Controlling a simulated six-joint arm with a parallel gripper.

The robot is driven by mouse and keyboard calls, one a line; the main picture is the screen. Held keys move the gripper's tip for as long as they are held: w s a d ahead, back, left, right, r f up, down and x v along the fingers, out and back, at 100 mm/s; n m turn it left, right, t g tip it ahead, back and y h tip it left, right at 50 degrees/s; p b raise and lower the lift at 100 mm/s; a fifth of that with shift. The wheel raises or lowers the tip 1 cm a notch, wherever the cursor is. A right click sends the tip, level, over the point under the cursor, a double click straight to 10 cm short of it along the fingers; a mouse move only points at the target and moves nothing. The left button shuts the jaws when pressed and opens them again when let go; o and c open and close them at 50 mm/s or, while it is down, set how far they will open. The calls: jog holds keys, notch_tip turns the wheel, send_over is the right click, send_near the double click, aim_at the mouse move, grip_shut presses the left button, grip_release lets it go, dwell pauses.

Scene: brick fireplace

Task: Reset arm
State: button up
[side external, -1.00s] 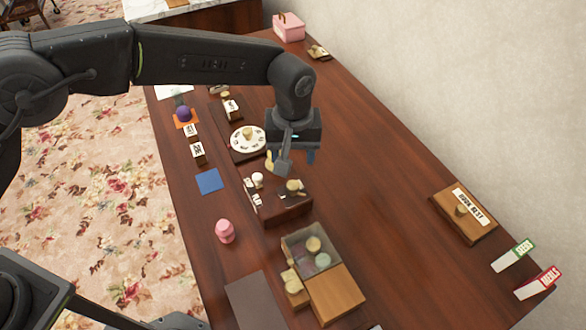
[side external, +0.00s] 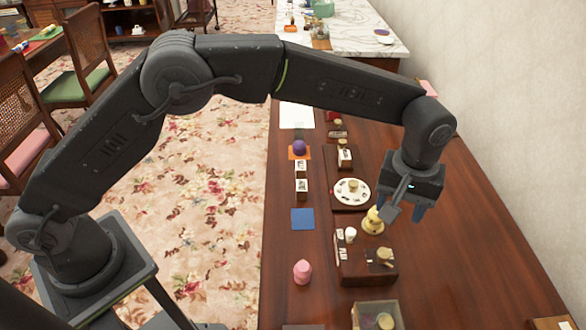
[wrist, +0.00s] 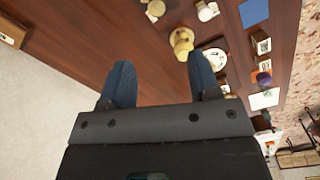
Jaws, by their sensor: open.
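My gripper (side external: 404,207) is open and empty, held above the dark wooden table (side external: 470,255). In the wrist view its two blue fingers (wrist: 160,85) stand apart with only table between them. A yellow figure-like object (side external: 373,221) stands on the table to the left of the gripper in the side view. It also shows just beyond the fingers in the wrist view (wrist: 181,40), apart from them.
A wooden block with small pieces (side external: 352,274) and a clear-topped box (side external: 375,314) are near the front. A white dial (side external: 343,195), pink object (side external: 302,271), blue square (side external: 303,219) and purple ball (side external: 299,147) lie leftward. The table's right side is largely clear; a wall (side external: 530,120) borders it.

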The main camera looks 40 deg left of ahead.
jog(key=s+a+r+m+t, duration=0.1)
jog(key=s+a+r, duration=0.3)
jog(key=a+r, duration=0.5)
jog(key=s+a+r+m+t, duration=0.15)
jog(key=s+a+r, duration=0.25)
jog(key=a+r, duration=0.45)
jog(key=s+a+f+m+t, duration=0.1)
jog(key=s+a+f+t, duration=0.2)
jog(key=s+a, duration=0.9)
jog(key=s+f, duration=0.1)
jog(key=s, duration=0.3)
jog(key=shift+s+a, duration=0.2)
jog(key=shift+a, duration=0.15)
jog(key=shift+m, duration=0.25)
jog(key=shift+c, duration=0.2)
